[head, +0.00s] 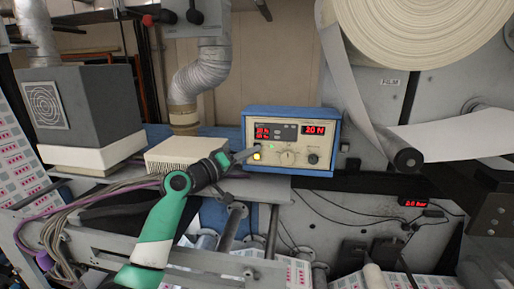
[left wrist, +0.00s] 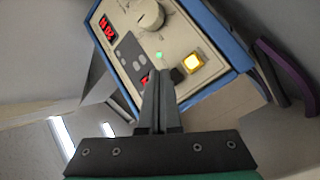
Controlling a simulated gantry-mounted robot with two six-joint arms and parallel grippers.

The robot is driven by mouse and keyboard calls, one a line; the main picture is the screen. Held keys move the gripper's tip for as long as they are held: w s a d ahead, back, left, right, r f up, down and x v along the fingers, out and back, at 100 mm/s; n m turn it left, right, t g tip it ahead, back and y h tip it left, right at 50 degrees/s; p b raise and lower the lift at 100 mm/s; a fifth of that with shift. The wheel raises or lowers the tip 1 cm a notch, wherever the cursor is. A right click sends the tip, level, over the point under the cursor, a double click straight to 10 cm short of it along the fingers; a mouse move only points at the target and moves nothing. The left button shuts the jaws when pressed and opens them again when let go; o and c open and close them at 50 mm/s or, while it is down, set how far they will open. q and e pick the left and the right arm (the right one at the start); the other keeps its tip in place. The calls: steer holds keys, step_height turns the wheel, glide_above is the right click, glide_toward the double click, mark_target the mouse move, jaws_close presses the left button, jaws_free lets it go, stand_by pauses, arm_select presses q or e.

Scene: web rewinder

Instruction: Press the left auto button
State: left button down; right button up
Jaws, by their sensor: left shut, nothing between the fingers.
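A blue-framed control box (head: 291,168) with a beige front stands right of the middle in the head view. It carries red displays, knobs and a lit yellow button (head: 257,156) at its lower left. In the left wrist view the lit yellow button (left wrist: 194,62) sits beside a dark button (left wrist: 178,74) and a small green light (left wrist: 158,55). No label reading auto is legible. My left gripper (head: 248,152) is shut and empty, its tips at the panel's lower left. In the wrist view, the fingertips (left wrist: 158,75) overlap the panel near the dark button; contact cannot be told. My right gripper is out of view.
A beige vented box (head: 185,152) stands just left of the control box, with cables (head: 75,220) further left. A grey unit (head: 98,105) with a fan grille is at far left. A large paper roll (head: 420,30) hangs at upper right above a roller (head: 405,160).

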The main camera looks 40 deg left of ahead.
arm_select(q)
steer(key=shift+w, duration=0.1)
stand_by(0.6)
steer(key=shift+w+a, duration=0.25)
steer(key=shift+w, duration=0.05)
steer(key=shift+w+a, duration=0.2)
steer(key=shift+w, duration=0.1)
stand_by(0.4)
steer(key=shift+s+d, duration=0.45)
steer(key=shift+s, duration=0.3)
steer(key=s+d, duration=0.1)
steer(key=s+d+p, duration=0.1)
steer(key=s, duration=0.1)
steer(key=s+d+p, duration=0.1)
steer(key=s, duration=0.1)
